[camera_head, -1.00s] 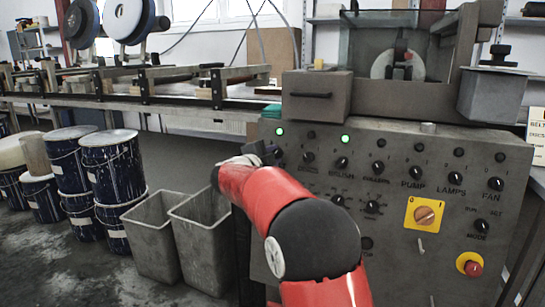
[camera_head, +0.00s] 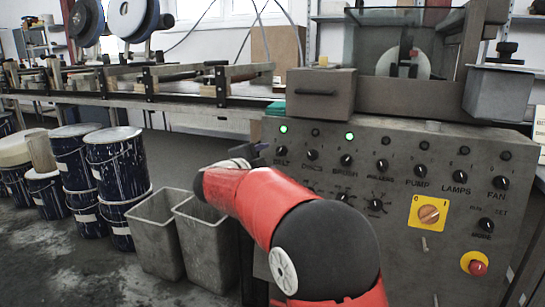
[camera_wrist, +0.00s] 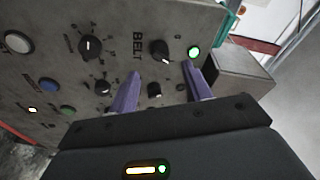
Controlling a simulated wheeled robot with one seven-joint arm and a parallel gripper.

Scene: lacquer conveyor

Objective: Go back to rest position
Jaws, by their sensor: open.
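My gripper (camera_wrist: 160,85) shows in the wrist view with two purple fingers apart and nothing between them. It faces the grey control panel (camera_wrist: 65,70), near the BELT knob (camera_wrist: 160,50) and a lit green lamp (camera_wrist: 194,52). In the head view my gripper (camera_head: 258,152) is at the panel's left edge, partly hidden behind my red arm. The panel (camera_head: 390,200) carries several black knobs, with the BELT knob (camera_head: 281,150) nearest my gripper. I cannot tell from the views whether the fingers touch the panel.
Two grey bins (camera_head: 155,240) stand left of the panel, below my arm. Blue paint drums (camera_head: 118,170) stand further left. The conveyor (camera_head: 180,95) runs behind. A yellow switch plate (camera_head: 414,218) and a red button (camera_head: 477,267) are on the panel's right.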

